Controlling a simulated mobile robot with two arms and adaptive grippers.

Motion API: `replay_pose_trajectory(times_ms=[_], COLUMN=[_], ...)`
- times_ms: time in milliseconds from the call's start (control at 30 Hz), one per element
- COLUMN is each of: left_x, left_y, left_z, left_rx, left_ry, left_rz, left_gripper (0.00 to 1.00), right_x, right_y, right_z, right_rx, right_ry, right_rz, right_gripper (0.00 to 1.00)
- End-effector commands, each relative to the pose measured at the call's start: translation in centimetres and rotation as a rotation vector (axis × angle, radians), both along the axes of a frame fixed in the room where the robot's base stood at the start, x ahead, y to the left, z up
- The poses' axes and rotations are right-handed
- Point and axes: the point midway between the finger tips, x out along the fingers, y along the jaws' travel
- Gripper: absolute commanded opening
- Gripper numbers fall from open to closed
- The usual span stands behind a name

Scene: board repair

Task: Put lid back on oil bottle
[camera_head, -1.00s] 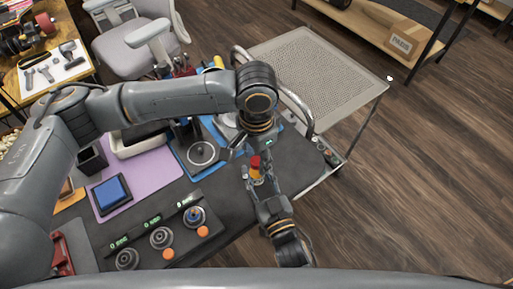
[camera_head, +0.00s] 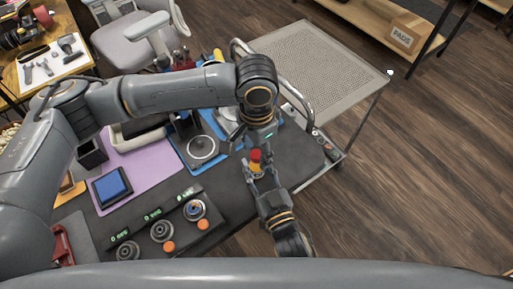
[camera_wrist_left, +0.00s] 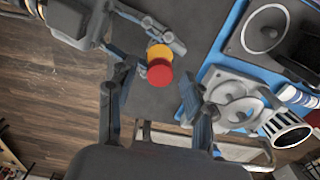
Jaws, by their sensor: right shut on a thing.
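The oil bottle has a yellow body (camera_head: 257,169) and is upright between the fingers of my right gripper (camera_head: 263,179), which is shut on it. The red lid (camera_head: 255,154) sits at the top of the bottle. Whether it is fully seated cannot be told. My left gripper (camera_head: 240,143) is beside and above the lid. In the left wrist view its fingers (camera_wrist_left: 160,88) are spread apart, one on each side of the red lid (camera_wrist_left: 160,73). The yellow bottle body (camera_wrist_left: 158,53) shows behind the lid, with my right gripper's fingers around it.
The dark bench mat (camera_head: 226,192) is clear near the bottle. Blue trays with round speaker-like parts (camera_head: 202,147) lie left of the grippers. Several dials (camera_head: 160,231) with orange buttons stand at the front. A trolley with a perforated top (camera_head: 318,70) stands behind.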

Motion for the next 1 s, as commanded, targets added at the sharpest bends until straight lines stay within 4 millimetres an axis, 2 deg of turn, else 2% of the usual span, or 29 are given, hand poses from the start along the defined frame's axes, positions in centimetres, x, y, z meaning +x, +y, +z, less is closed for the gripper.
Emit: replay_pose_trajectory(times_ms=[233, 367, 800, 1000], left_x=[0.0, 0.0, 0.1, 0.0], left_y=[0.0, -0.1, 0.0, 0.0], left_z=[0.1, 0.9, 9.6, 11.6], left_rx=[0.0, -0.002, -0.002, 0.0], left_ry=[0.0, 0.0, -0.003, 0.0], left_rz=[0.0, 0.0, 0.0, 0.0], left_gripper=[0.52, 0.52, 0.52, 0.52], right_x=[0.0, 0.0, 0.0, 0.0], right_y=[0.0, 0.0, 0.0, 0.0], right_z=[0.0, 0.0, 0.0, 0.0], right_rx=[0.0, 0.0, 0.0, 0.0], right_ry=[0.0, 0.0, 0.0, 0.0], right_rz=[0.0, 0.0, 0.0, 0.0], right_gripper=[0.0, 0.0, 0.0, 0.0])
